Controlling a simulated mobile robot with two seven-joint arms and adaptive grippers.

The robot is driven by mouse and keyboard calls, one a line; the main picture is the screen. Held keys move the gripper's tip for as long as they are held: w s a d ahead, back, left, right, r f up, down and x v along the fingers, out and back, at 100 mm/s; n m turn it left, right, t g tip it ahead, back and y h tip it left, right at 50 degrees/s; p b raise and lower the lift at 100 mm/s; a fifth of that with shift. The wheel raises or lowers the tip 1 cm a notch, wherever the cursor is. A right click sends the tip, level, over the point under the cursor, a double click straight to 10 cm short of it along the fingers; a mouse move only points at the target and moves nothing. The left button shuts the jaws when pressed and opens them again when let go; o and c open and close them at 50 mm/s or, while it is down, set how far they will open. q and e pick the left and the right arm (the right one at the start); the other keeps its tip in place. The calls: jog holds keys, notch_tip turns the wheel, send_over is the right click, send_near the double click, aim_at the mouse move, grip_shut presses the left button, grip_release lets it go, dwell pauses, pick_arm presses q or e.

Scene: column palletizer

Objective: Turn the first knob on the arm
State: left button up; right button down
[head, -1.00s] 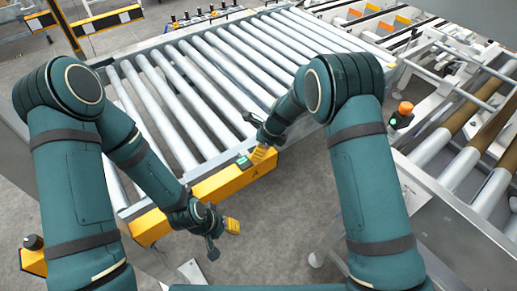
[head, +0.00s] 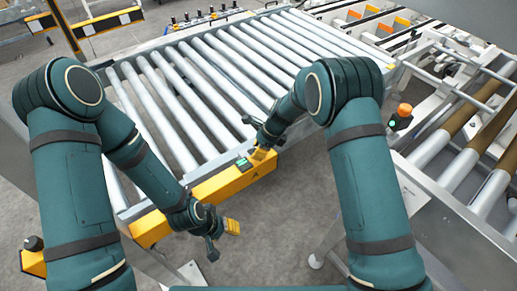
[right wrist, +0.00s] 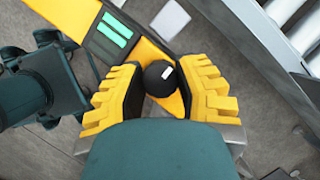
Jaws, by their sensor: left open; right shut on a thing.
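The arm is a yellow control bar (head: 215,188) along the near edge of the roller conveyor. A round black knob (right wrist: 160,76) with a white mark sits on it in the right wrist view. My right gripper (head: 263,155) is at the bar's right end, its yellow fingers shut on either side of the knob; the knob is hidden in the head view. A green display (right wrist: 115,29) lies beside the knob. My left gripper (head: 222,236) is open and empty, in front of the bar's left part and apart from it.
The roller conveyor (head: 200,75) lies behind the bar. An orange-topped button post (head: 402,115) stands at right, near another conveyor. A yellow box with a black knob (head: 33,243) is at the far left. Grey floor (head: 265,225) in front is clear.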

jog(key=n+g, duration=0.2)
jog(key=n, duration=0.4)
jog(key=shift+f, duration=0.1)
jog(key=n+g+h, duration=0.1)
jog(key=n, duration=0.2)
jog(key=n+g, duration=0.1)
jog(key=n, duration=0.2)
jog(key=shift+s+h+b, duration=0.1)
jog(key=shift+h+b, duration=0.3)
jog(key=c, duration=0.6)
grip_release()
jog(key=v, duration=1.2)
jog(key=shift+w+a, duration=0.2)
